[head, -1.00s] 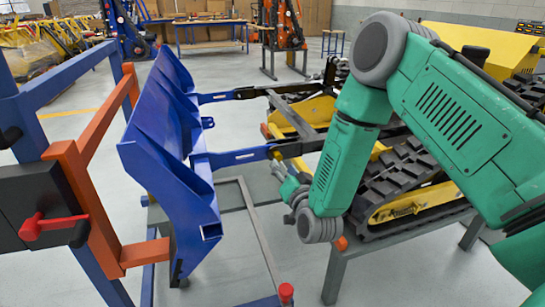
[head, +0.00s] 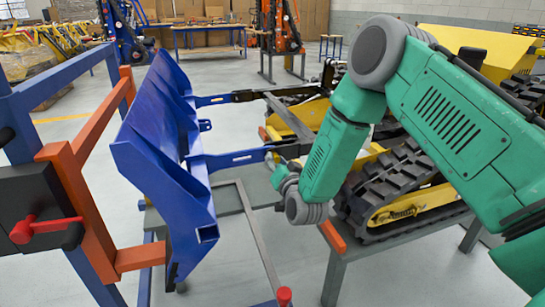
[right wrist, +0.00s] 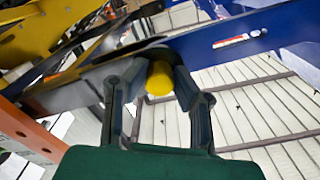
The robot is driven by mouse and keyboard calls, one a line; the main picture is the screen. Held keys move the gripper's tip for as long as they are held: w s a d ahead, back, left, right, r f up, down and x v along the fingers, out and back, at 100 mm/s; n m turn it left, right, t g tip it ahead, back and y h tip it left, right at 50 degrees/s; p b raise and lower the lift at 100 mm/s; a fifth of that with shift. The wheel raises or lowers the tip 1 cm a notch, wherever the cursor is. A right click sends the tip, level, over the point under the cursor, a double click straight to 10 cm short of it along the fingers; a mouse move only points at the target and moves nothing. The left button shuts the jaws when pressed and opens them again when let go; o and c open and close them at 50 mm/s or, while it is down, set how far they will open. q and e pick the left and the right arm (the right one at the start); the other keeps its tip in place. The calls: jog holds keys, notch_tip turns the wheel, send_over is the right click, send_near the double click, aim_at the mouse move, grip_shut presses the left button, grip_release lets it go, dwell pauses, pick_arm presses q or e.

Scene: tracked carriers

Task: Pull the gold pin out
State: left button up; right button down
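The gold pin (right wrist: 159,78) shows its round yellow head in the right wrist view, at the joint of a dark arm and the blue attachment arm. My right gripper (right wrist: 161,70) has its two grey fingers on either side of the pin head. The fingers are spread and look open; whether the tips touch the pin is hard to tell. My left gripper is not in view.
A blue bucket (head: 165,150) with two arms stands left of the yellow tracked carrier (head: 400,207). The carrier rests on a grey stand (head: 365,255). A blue and orange frame (head: 85,205) with a red handle (head: 45,228) stands at the left. Grey floor shows between.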

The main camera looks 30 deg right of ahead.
jog(key=shift+s+f, duration=0.1)
jog(key=shift+s, duration=0.05)
jog(key=p+v, duration=0.2)
jog(key=v, duration=0.6)
dwell(1.6)
dwell(0.4)
jog(key=shift+p+v, duration=0.55)
jog(key=shift+v, duration=1.15)
jog(key=shift+a, duration=0.1)
